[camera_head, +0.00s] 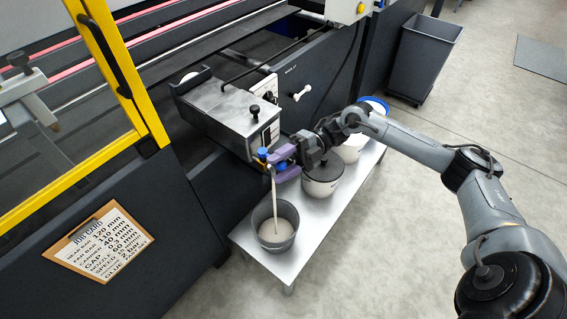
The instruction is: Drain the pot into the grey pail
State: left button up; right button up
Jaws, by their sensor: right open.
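The pot (225,112) is a steel box with a black knob, mounted on the front of the dark machine. A small drain valve with blue parts (262,153) is at its lower front. A pale stream (273,198) runs from there down into the grey pail (277,240), which stands on the low bench and has pale liquid in it. My right gripper (284,160), with purple fingers, is open right beside the valve. I cannot tell whether it touches the valve. My left gripper is not in view.
The low metal bench (306,213) also bears a white tub with a dark lid (322,180) and a white bucket with a blue rim (372,106), both close to my right arm. A job card (98,245) hangs on the machine. A dark bin (423,60) stands on open floor.

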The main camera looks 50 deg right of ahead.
jog(key=shift+d, duration=0.1)
jog(key=s+d+b, duration=0.1)
jog(key=d+b, duration=0.2)
jog(key=d, duration=0.7)
jog(key=shift+s+d, duration=0.25)
dwell(0.4)
